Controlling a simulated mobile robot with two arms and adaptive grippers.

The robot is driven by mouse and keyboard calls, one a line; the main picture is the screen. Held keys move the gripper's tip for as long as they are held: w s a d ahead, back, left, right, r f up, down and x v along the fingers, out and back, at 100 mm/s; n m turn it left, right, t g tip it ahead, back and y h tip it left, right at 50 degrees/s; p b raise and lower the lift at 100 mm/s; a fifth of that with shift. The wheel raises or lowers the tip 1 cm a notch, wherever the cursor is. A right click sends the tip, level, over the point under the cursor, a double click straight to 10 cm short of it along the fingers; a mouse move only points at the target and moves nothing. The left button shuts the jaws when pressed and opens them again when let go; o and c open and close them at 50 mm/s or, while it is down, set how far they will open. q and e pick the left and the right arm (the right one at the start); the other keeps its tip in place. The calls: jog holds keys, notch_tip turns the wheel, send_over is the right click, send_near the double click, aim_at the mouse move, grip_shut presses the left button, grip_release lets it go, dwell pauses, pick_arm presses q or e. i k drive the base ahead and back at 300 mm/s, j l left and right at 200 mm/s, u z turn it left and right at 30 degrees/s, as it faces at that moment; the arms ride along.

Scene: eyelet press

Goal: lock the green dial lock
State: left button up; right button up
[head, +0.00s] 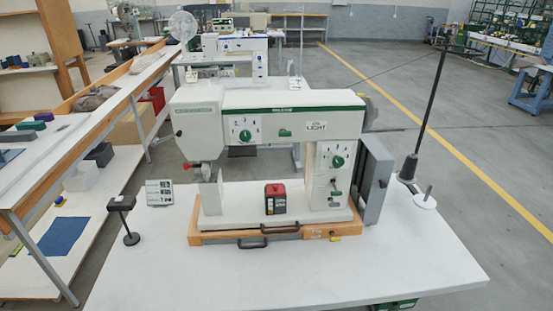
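A white and green press machine (290,122) stands on a white table in the head view. One round green dial (245,135) is on the front of its upper arm, left of centre. Another green dial (338,161) is on the right column, above a small panel with a green lever (335,193). I cannot tell from the view which dial is the lock, nor whether either is locked. Neither of my grippers shows in the head view.
A red and black box (275,198) sits on the machine's white bed. The wooden base has black handles (280,229) in front. A black stand (121,204) and small sign (159,192) are at left, a thread stand (425,200) at right. The table front (300,280) is clear.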

aim_at(335, 192)
jog(key=z, duration=1.65)
jog(key=k+j, duration=0.85)
jog(key=j, duration=0.15)
